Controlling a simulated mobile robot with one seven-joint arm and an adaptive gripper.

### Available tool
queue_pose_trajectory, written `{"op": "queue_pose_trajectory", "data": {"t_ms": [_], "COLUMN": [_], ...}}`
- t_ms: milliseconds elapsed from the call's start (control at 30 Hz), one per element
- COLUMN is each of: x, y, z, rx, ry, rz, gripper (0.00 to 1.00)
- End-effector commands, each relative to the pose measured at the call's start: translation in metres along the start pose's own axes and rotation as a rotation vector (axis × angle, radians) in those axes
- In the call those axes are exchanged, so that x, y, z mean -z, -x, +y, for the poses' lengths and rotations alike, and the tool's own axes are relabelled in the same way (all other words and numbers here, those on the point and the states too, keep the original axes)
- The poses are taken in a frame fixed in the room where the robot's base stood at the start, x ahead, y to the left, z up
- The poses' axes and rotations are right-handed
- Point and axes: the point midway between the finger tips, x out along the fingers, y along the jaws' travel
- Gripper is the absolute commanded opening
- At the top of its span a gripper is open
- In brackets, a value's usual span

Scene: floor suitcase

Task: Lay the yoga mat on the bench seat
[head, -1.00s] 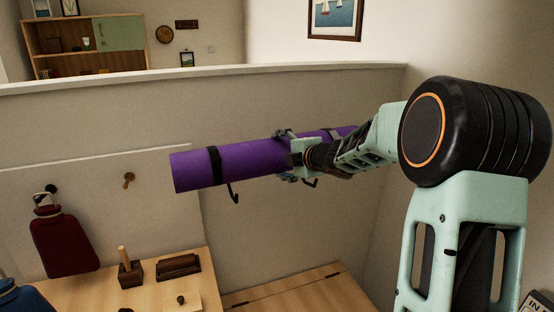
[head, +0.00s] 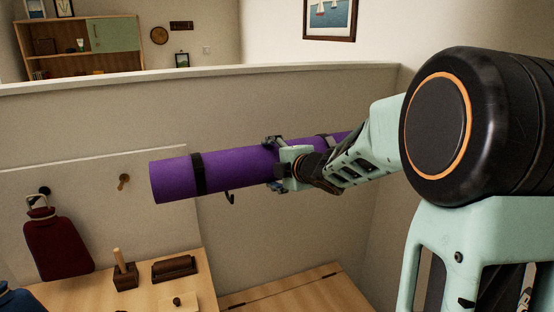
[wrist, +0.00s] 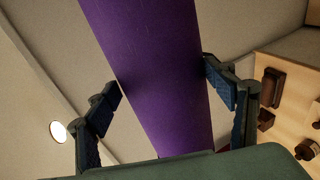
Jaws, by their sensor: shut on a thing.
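The purple rolled yoga mat (head: 230,168) has black straps and is held roughly level in front of the low wall. My gripper (head: 274,163) is shut around its middle. In the wrist view the mat (wrist: 150,70) runs between the two fingers of my gripper (wrist: 162,82). The bench seat (head: 300,294) is probably the wooden surface with a dark seam at the bottom, below the mat; only part of it shows. The mat's right end is partly hidden behind my arm.
A wooden top (head: 135,295) at lower left bears a brush (head: 174,269) and a block with a peg (head: 124,274). A dark red bottle (head: 56,240) hangs on the wall panel beside a wooden peg (head: 124,181). A dark hook (head: 230,196) shows just below the mat.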

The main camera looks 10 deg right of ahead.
Motion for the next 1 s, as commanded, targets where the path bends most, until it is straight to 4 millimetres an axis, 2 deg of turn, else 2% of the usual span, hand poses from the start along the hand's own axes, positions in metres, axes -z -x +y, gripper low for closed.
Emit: {"op": "queue_pose_trajectory", "data": {"t_ms": [200, 467, 1000], "x": [0.009, 0.011, 0.005], "y": [0.002, 0.005, 0.021], "z": [-0.008, -0.025, -0.075], "rx": [-0.012, -0.016, -0.022], "ry": [-0.013, -0.032, -0.082], "rz": [-0.037, -0.092, -0.233], "gripper": [0.18, 0.18, 0.18]}}
